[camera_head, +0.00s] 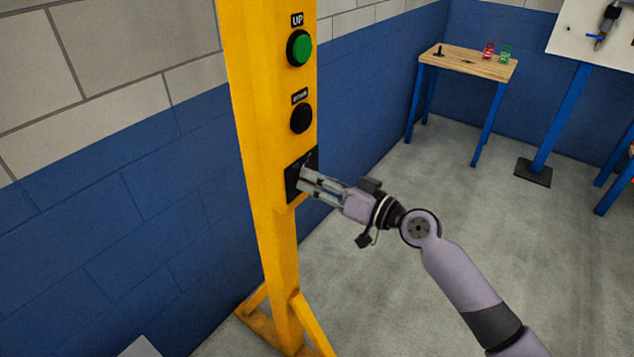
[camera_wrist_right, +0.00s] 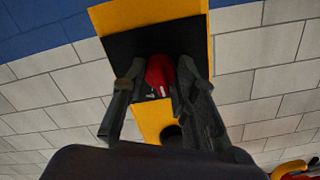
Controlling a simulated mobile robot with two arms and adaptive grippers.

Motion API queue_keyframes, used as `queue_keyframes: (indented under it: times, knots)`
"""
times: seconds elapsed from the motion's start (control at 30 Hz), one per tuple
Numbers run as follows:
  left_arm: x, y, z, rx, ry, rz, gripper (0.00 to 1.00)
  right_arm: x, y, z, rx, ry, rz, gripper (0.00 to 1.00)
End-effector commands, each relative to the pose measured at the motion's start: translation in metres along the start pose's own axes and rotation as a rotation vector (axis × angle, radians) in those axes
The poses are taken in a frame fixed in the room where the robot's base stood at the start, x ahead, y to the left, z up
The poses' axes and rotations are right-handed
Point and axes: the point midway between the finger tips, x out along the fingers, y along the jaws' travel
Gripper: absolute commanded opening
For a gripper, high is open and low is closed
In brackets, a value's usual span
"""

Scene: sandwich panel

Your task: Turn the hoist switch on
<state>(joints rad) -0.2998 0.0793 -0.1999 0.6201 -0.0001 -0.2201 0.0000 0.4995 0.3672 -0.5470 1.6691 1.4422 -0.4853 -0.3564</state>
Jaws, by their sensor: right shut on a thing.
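The hoist switch is a red knob (camera_wrist_right: 160,72) on a black plate (camera_wrist_right: 122,46) in the right wrist view. In the head view the black plate (camera_head: 293,186) is low on a yellow post (camera_head: 272,200), and my gripper hides the knob. My right gripper (camera_head: 303,181) reaches the plate from the right. In the right wrist view its two fingers (camera_wrist_right: 161,80) are shut on the red knob, one on each side. The knob's exact turn position is hard to tell. My left gripper is not in view.
A green UP button (camera_head: 299,48) and a black button (camera_head: 300,118) are above the plate on the post. A blue and grey block wall (camera_head: 130,200) stands behind. A wooden table (camera_head: 465,62) is at the back right. The floor between is clear.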

Motion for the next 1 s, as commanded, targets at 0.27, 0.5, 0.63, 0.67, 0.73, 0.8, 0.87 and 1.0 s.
queue_keyframes:
  times: [0.27,0.5,0.63,0.67,0.73,0.8,0.87,1.0]
  knots:
    - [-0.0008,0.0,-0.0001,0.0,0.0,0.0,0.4,0.0,-0.0003,-0.0003,0.258,0.0,0.0,0.0]
    - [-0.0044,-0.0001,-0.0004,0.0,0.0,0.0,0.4,0.0001,-0.0006,-0.0006,0.441,0.0,0.0,0.0]
    - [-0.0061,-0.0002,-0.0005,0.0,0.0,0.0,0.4,-0.0002,-0.0003,-0.0006,0.514,0.0,0.0,0.0]
    - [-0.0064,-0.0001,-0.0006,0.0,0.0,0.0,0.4,-0.0002,-0.0003,-0.0006,0.527,0.0,0.0,0.0]
    - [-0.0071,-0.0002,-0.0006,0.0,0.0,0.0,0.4,-0.0002,-0.0002,-0.0007,0.556,0.0,0.0,0.0]
    - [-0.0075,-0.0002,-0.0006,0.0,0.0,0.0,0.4,-0.0001,-0.0002,-0.0007,0.578,0.001,0.0,0.0]
    - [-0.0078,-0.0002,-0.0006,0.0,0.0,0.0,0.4,0.0,-0.0002,-0.0007,0.592,0.001,0.0,0.0]
    - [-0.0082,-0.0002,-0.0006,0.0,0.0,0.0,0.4,0.0,-0.0002,-0.0006,0.613,0.001,-0.001,0.0]
